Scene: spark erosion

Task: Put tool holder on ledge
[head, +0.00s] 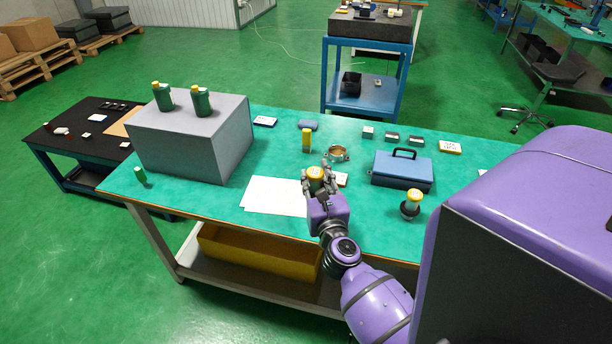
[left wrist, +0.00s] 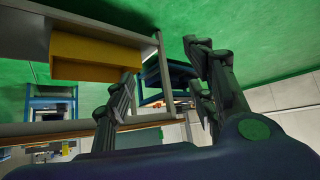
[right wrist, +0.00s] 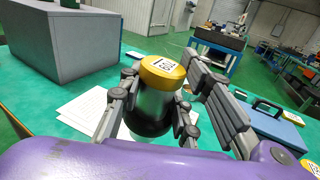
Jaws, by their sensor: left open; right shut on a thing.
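My right gripper (head: 317,172) is shut on a tool holder (head: 316,174) with a yellow labelled top, above the front middle of the green table (head: 200,199). In the right wrist view the tool holder (right wrist: 163,72) stands roughly upright between the fingers, its dark lower part partly hidden. A large grey block (head: 190,139) on the table, left of this gripper, has a flat raised top, perhaps the ledge. A similar yellow-topped holder (head: 411,204) stands at the table's right front. My left gripper (left wrist: 161,65) is open and empty in its wrist view; the head view does not show it.
Two green bottle-like items (head: 202,102) with yellow tops stand on the grey block. White paper (head: 273,196) lies between block and right gripper. A blue case (head: 402,169), a brass ring (head: 338,153) and a yellow upright piece (head: 307,140) are nearby. A yellow bin (head: 260,255) sits below.

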